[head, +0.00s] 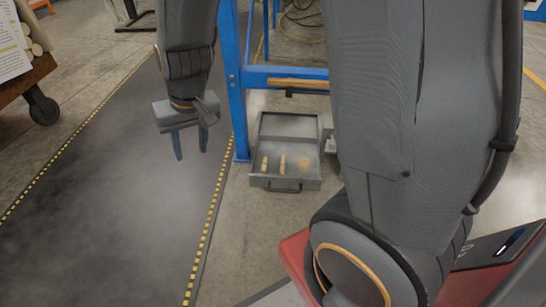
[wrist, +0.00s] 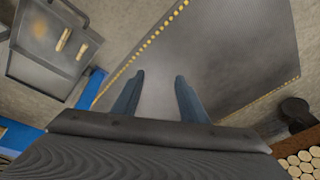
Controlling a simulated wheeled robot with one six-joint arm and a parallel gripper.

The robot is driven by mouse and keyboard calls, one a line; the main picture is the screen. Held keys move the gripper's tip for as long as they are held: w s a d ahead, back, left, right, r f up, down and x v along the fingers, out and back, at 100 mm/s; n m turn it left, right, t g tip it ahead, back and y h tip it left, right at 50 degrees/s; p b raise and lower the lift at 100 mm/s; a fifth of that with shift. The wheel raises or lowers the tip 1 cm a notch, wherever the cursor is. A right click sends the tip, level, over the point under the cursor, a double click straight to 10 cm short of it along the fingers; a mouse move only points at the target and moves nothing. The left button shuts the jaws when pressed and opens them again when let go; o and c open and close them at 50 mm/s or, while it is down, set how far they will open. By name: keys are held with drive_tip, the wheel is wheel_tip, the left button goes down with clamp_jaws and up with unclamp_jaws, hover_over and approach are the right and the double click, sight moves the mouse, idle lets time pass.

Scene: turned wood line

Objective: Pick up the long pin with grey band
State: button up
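Two pale wooden pins lie apart in a grey open tray on the floor. The left pin (head: 265,164) looks slightly shorter than the right pin (head: 282,164). Both also show in the wrist view, the shorter one (wrist: 82,51) and the longer one (wrist: 63,40). They are too small to tell whether either has a grey band. My gripper (head: 190,153) is open and empty, fingers pointing down, left of the tray in the head view. In the wrist view, the gripper (wrist: 159,76) has only floor mat between its blue fingers.
The grey tray (head: 285,183) stands by a blue frame (head: 237,100). A hazy yellowish patch (head: 305,164) shows at its right. A dark mat (head: 110,190) with yellow-dashed edges lies under my gripper. A wheeled wooden cart (head: 32,80) stands at upper left.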

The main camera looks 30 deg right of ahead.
drive_tip(key=w+d+f+m, duration=0.2)
drive_tip(key=w+d+f, duration=0.4)
drive_tip(key=d+f, duration=0.2)
drive_tip(key=m+t+h+b, duration=0.1)
drive_tip(key=m+h+b, duration=0.2)
drive_tip(key=m+h, duration=0.15)
approach(282, 165)
drive_tip(key=shift+s+d+f+m+y, duration=0.1)
drive_tip(key=shift+s+d+m+y, duration=0.1)
drive_tip(key=shift+d+m+y, duration=0.15)
drive_tip(key=x, duration=0.1)
drive_tip(key=b+x, duration=0.1)
drive_tip(key=shift+d+f, duration=0.2)
drive_tip(key=shift+d, duration=0.05)
drive_tip(key=b+x, duration=0.2)
drive_tip(key=x, duration=0.1)
drive_tip(key=b+x, duration=0.2)
drive_tip(key=shift+w+a+f, duration=0.1)
drive_tip(key=shift+w+f, duration=0.25)
drive_tip(key=shift+r, duration=0.1)
clamp_jaws()
